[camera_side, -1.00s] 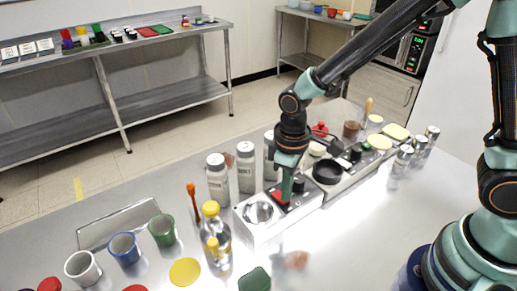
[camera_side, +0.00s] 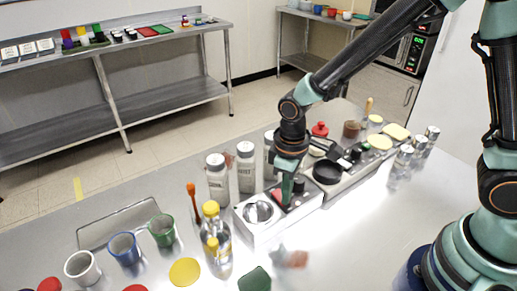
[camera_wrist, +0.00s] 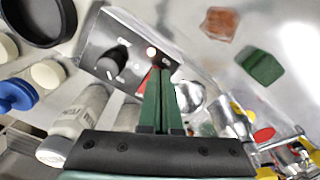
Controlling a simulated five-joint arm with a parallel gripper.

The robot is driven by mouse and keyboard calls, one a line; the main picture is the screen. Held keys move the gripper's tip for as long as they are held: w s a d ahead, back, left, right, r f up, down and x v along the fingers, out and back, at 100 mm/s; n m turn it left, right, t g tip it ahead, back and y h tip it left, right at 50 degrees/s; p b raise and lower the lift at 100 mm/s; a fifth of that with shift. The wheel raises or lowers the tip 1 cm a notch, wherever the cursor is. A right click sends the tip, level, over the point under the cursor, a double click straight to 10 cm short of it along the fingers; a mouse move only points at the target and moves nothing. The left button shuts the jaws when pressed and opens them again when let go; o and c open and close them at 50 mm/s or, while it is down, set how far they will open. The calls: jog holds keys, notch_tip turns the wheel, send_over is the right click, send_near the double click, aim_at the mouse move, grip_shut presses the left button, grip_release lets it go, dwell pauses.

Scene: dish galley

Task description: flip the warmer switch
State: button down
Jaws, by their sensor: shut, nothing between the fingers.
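The warmer (camera_side: 246,225) is a silver box with a round metal bowl at its left end, which also shows in the wrist view (camera_wrist: 190,97). Its dark control panel carries a black knob (camera_wrist: 113,60), a small lit red-white lamp (camera_wrist: 151,52) and a red switch (camera_wrist: 144,80). My gripper (camera_side: 286,204) points down at this panel, with its green fingers together and nothing between them. In the wrist view my fingertips (camera_wrist: 161,70) are right beside the red switch and hide part of it. I cannot tell whether they touch it or which way it is set.
White bottles (camera_side: 217,177) stand close behind the warmer. A yellow-capped bottle (camera_side: 211,209) stands at its left. A black pan (camera_side: 326,172) sits to its right. A green block (camera_side: 255,280) and a reddish-brown piece (camera_side: 297,259) lie in front. The counter at front right is clear.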

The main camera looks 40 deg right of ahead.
notch_tip(320, 180, up, 7)
dwell(0.8)
jog(key=s+d+r+m+t, duration=0.2)
jog(key=d+r+m, duration=0.1)
jog(key=d+r, duration=0.3)
jog(key=s+d+r+m+t, duration=0.3)
jog(key=d+r, duration=0.3)
jog(key=d, duration=0.1)
jog(key=shift+t, duration=0.3)
